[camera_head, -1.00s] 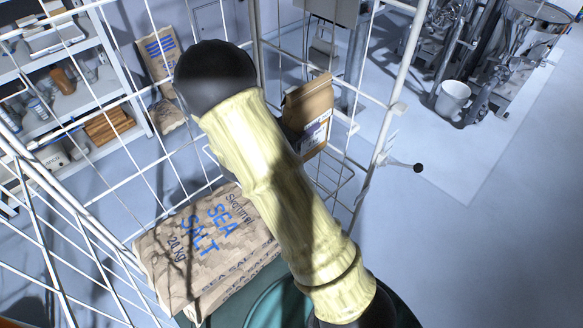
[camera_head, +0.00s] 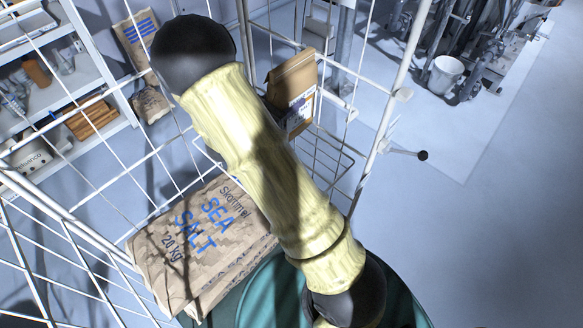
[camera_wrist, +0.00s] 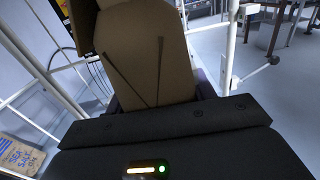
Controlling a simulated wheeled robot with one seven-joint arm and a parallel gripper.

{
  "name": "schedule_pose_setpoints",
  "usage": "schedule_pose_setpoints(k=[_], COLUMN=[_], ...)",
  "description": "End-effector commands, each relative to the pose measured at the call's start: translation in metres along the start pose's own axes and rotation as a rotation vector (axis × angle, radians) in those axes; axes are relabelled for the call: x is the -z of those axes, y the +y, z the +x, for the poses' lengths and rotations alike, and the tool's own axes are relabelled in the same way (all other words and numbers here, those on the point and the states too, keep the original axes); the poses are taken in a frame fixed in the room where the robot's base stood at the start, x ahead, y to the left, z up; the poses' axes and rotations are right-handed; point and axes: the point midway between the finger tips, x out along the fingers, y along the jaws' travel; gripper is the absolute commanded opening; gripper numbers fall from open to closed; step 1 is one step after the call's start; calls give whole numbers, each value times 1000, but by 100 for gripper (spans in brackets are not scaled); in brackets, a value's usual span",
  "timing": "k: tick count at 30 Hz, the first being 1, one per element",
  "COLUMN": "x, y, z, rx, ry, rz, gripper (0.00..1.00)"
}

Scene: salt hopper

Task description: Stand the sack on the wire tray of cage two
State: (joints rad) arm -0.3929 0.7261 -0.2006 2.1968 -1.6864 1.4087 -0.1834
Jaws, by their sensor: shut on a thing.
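The sack, a small brown paper bag with a printed label (camera_head: 293,92), is upright inside the white wire cage in the head view, partly behind my arm. In the wrist view the sack (camera_wrist: 148,55) fills the middle, close in front of my gripper (camera_wrist: 158,98), which is shut on it. Dark finger parts show at both sides of the sack. A wire tray (camera_head: 333,158) shows just below and right of the sack. I cannot tell whether the sack's base touches it.
Large "SEA SALT" sacks (camera_head: 200,240) lie stacked at the lower left, beside a green round container (camera_head: 262,300). White cage bars (camera_head: 395,110) surround the sack, with a black-knobbed rod (camera_head: 422,155) sticking out right. Shelves (camera_head: 75,75) stand left. Open floor lies right.

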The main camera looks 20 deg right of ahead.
Motion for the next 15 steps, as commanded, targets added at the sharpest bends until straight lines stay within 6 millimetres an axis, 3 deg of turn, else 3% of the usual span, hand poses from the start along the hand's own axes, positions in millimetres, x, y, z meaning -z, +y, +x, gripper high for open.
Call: schedule_pose_setpoints(k=[6, 15], x=[15, 56], y=[-2, -2], z=[3, 2], rx=[6, 4], ry=[-10, -10], rz=[5, 5], gripper=[0, 0])
